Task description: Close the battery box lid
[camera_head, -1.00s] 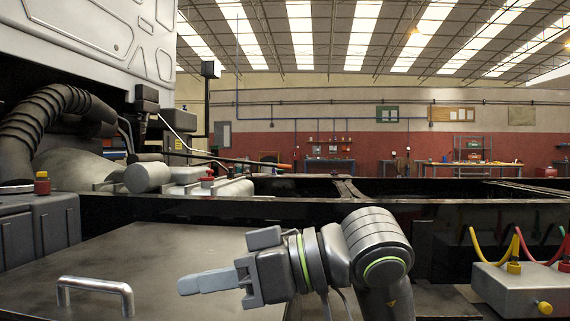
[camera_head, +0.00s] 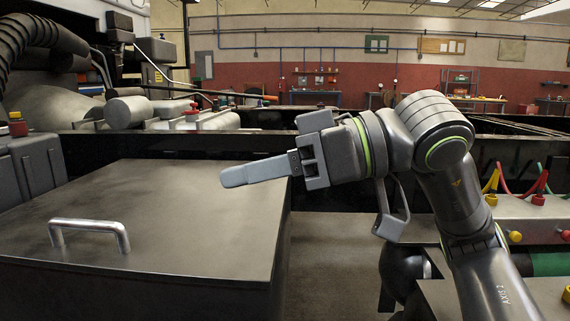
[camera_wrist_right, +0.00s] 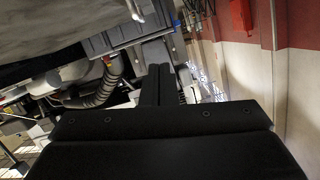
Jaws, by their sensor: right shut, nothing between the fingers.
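The battery box lid (camera_head: 185,215) is a flat dark grey plate at the left of the head view, with a silver bar handle (camera_head: 90,228) near its front edge. It looks level on the dark box (camera_head: 100,300), with no clear gap at the edge I can see. My right gripper (camera_head: 224,177) is shut and empty. It points left, and its fingertips appear over the lid's right part; I cannot tell their height above it. Its dark fingers (camera_wrist_right: 160,85) also show in the right wrist view. My left gripper is not in view.
A dark chassis rail (camera_head: 200,145) runs behind the lid. Grey batteries (camera_head: 30,170) stand at the far left below a black corrugated hose (camera_head: 50,35). A grey unit with red and yellow caps (camera_head: 530,215) and coloured cables stands at the right.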

